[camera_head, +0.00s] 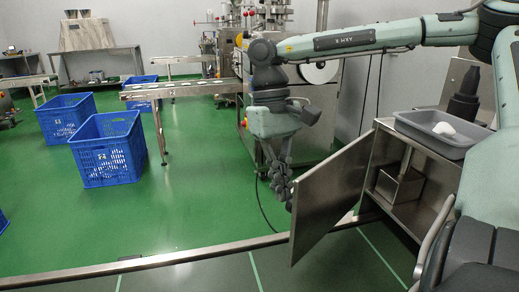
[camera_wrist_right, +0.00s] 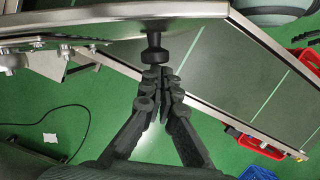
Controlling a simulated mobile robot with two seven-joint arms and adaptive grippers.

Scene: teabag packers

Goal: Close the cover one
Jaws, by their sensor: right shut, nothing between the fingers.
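The cover is a flat steel door (camera_head: 330,192) on the front of a steel cabinet (camera_head: 413,215). It stands open, swung out to the left from the cabinet. My right gripper (camera_head: 283,188) is at the door's outer left side, by its free edge. In the right wrist view my right gripper (camera_wrist_right: 160,78) is shut and empty. Its fingertips are close to a dark round knob (camera_wrist_right: 154,59) under the steel plate (camera_wrist_right: 120,22). I cannot tell whether they touch it. My left gripper is not in view.
A grey tray (camera_head: 440,143) with a white item sits on the cabinet top. A steel box (camera_head: 400,183) is inside the open cabinet. A low steel rail (camera_head: 200,255) crosses the floor in front. Blue crates (camera_head: 107,150) and a conveyor (camera_head: 180,89) stand at the left.

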